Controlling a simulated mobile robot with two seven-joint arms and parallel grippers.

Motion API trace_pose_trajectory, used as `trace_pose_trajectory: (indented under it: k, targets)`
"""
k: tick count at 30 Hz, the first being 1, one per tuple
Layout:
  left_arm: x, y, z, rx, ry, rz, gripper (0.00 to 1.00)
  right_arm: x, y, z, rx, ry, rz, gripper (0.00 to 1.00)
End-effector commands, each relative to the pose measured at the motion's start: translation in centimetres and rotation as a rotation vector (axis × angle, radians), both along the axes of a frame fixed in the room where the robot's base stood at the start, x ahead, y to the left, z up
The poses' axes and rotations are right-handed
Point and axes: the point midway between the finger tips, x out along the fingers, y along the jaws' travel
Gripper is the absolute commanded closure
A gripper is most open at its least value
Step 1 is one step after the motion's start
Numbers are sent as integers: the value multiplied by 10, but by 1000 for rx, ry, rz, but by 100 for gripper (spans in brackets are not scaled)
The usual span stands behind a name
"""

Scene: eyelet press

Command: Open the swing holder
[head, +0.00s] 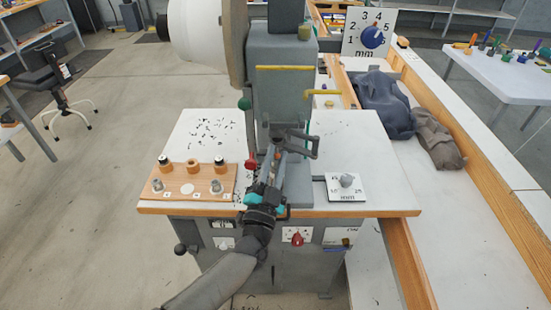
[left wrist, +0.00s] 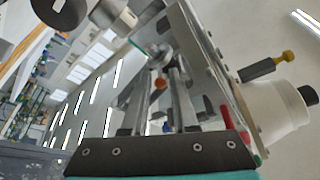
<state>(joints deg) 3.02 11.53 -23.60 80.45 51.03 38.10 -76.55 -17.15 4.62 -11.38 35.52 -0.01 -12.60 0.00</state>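The grey eyelet press (head: 282,95) stands at the back middle of the white-topped table in the head view. A dark bracket with a loop-like end (head: 312,146) sticks out to the right at the press's lower front. It may be the swing holder, but I cannot tell for sure. My left gripper (head: 276,153) reaches up in front of the press, close to this bracket, and partly hides it. In the left wrist view its two fingers (left wrist: 163,92) stand apart, with a small orange knob (left wrist: 160,83) seen between them. I cannot tell whether they touch it. My right gripper is not in view.
A wooden board (head: 190,184) with pegs and discs lies at the table's left. A red knob (head: 251,164) is close left of my gripper. Dark cloths (head: 385,102) lie on the side bench.

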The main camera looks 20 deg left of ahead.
Motion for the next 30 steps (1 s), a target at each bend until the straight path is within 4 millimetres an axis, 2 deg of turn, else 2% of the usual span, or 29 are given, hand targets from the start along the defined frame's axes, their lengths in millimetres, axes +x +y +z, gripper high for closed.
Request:
trace_pose_trajectory:
  k: [1,6,7,30]
  targets:
    - [0,0,0,0,0,0,80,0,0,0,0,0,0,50]
    - [0,0,0,0,0,0,99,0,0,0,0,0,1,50]
    - [0,0,0,0,0,0,100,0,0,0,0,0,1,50]
    - [0,0,0,0,-1,1,100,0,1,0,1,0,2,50]
